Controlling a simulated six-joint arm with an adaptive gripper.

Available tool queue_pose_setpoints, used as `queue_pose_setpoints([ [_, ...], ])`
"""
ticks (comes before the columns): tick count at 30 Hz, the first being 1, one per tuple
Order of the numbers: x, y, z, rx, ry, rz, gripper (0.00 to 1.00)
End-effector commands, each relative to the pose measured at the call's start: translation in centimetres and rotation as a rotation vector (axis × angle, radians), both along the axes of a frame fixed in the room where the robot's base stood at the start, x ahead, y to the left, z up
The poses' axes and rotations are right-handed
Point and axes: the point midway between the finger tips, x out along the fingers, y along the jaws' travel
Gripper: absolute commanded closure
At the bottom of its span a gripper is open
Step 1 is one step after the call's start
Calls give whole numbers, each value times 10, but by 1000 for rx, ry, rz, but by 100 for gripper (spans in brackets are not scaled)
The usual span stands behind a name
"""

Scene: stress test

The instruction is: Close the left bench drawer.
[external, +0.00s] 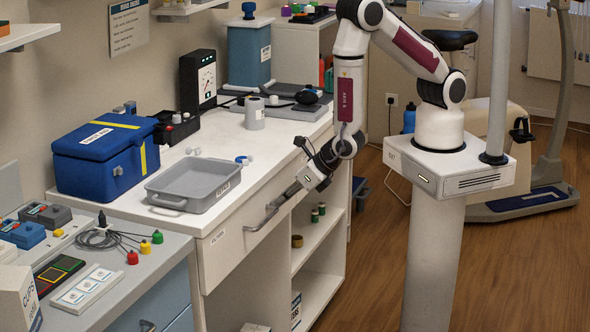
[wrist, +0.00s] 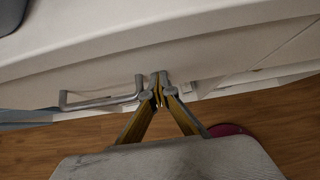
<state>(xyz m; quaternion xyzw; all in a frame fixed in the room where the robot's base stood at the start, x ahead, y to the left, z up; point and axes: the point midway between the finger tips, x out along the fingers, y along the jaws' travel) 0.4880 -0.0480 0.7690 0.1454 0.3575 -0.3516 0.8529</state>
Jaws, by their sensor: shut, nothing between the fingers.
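The front looks close to the bench face; I cannot tell whether a small gap remains. My gripper (external: 301,186) is at the right end of the handle. In the wrist view its fingertips (wrist: 158,90) are together, beside the handle's right end and close to the drawer front. Nothing is between them. Contact with the front or handle is unclear.
A grey tray (external: 195,185) and a blue box (external: 105,155) stand on the worktop above. Open shelves (external: 318,235) with small items lie below and right of the drawer. A lower grey bench (external: 150,240) with coloured parts adjoins at left. The wooden floor in front is clear.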

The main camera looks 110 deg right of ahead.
Motion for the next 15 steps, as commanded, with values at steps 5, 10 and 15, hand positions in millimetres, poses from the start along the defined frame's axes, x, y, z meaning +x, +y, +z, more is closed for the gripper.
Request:
queue_pose_setpoints([
  [5,5,-4,3,-7,-18,-11,100],
  [10,-1,2,3,-6,-17,-9,100],
  [15,-12,14,2,-4,-9,-2,100],
])
